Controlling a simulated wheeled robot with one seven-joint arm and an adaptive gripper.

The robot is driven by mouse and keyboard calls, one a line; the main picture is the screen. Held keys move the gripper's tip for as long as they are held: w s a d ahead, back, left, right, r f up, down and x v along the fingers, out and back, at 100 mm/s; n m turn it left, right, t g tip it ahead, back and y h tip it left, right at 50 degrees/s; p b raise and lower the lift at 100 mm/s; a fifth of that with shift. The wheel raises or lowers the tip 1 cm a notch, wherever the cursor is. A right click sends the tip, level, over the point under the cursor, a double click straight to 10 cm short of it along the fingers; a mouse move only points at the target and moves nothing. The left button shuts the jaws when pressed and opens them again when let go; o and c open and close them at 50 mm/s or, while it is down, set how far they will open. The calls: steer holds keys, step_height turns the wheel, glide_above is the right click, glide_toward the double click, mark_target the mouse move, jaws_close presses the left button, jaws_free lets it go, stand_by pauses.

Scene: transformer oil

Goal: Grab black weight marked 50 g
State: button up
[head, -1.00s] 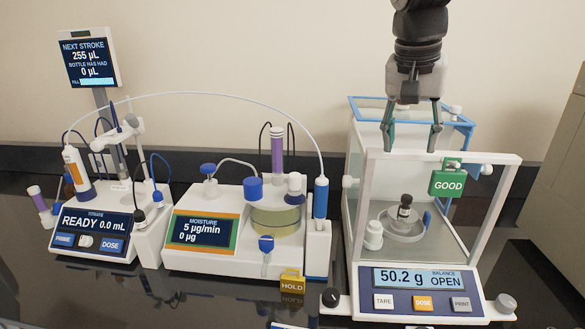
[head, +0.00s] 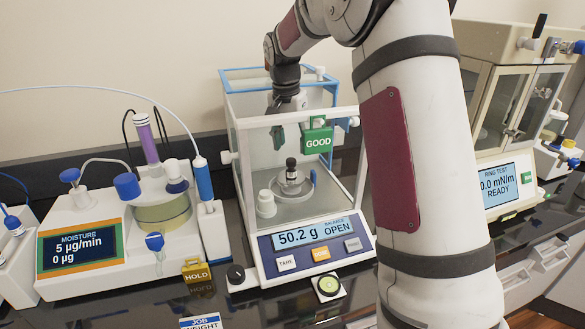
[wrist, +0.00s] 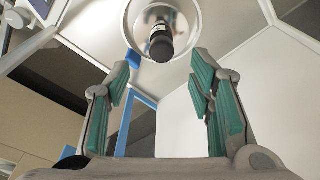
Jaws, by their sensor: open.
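The black weight (head: 291,166) stands on the round metal pan (head: 283,189) inside the glass-walled balance (head: 335,254), whose display reads 50.2 g and OPEN. In the wrist view the weight (wrist: 161,47) shows beyond the fingertips, between their lines, inside the pale round rim. Its marking is too small to read. My gripper (wrist: 164,72) is open and empty, with green-padded fingers apart. In the head view my gripper (head: 287,130) is above the weight at the balance chamber, not touching it. One finger is partly hidden by the green GOOD sign.
A white cup (head: 266,204) stands left of the pan. The blue-edged chamber walls and the GOOD tag (head: 317,141) are close to my gripper. A moisture device (head: 85,247) and yellow HOLD block (head: 196,271) are to the left. A ring tester (head: 500,185) is right.

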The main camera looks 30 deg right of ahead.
steer(key=shift+w+d+f+p, duration=0.1)
steer(key=shift+f+p, duration=0.35)
steer(key=shift+f, duration=1.45)
steer(key=shift+w+d+f+p, duration=0.1)
steer(key=shift+f+p, duration=0.3)
steer(key=shift+f, duration=1.45)
jaws_close()
